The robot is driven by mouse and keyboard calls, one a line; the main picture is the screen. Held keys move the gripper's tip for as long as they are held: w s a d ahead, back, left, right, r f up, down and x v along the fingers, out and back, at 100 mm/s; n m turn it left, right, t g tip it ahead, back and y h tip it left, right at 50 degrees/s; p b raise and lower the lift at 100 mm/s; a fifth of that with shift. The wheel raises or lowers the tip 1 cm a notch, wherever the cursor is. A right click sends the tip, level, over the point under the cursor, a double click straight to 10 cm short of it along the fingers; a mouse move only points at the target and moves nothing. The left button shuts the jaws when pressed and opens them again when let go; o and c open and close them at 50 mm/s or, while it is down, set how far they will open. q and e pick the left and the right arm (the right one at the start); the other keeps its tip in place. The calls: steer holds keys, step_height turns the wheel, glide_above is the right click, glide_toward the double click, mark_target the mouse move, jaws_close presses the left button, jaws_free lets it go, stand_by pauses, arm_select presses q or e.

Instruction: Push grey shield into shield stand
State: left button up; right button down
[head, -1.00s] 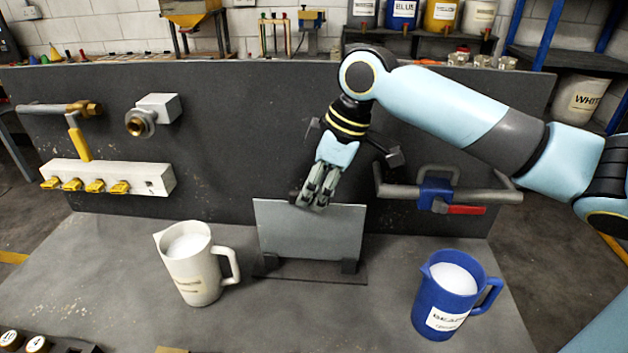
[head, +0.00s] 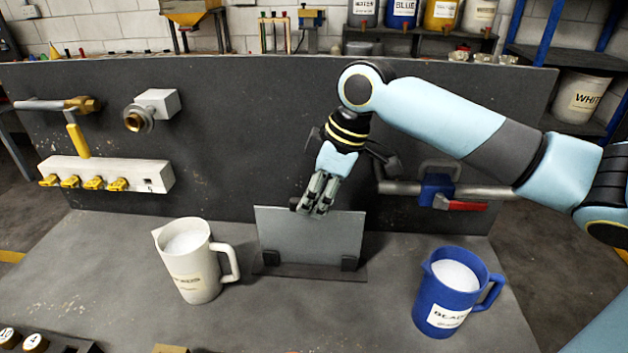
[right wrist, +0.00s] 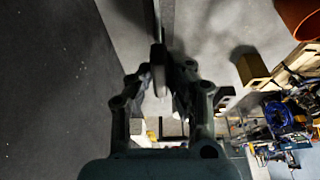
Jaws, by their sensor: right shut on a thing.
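The grey shield (head: 305,238) is a flat rectangular plate standing nearly upright at the middle of the bench. Its lower edge is at the dark shield stand (head: 310,270), between small black clips at the left and right; I cannot tell how deep it sits. In the right wrist view the shield shows edge-on (right wrist: 158,60) between the fingers (right wrist: 160,85). My left gripper is not in view.
A white jug (head: 190,270) stands left of the stand and a blue jug (head: 440,300) stands to the right. Behind is a dark panel (head: 230,140) with a valve block at left and a pipe with a red-handled valve (head: 465,205) at right. Bare bench lies between.

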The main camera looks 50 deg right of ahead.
steer(key=shift+f, duration=0.3)
stand_by(0.5)
steer(key=c, duration=0.9)
jaws_free()
steer(key=shift+f, duration=0.1)
steer(key=shift+o, duration=0.2)
steer(key=p+v, duration=0.5)
steer(key=p, duration=0.1)
steer(key=shift+v, duration=1.05)
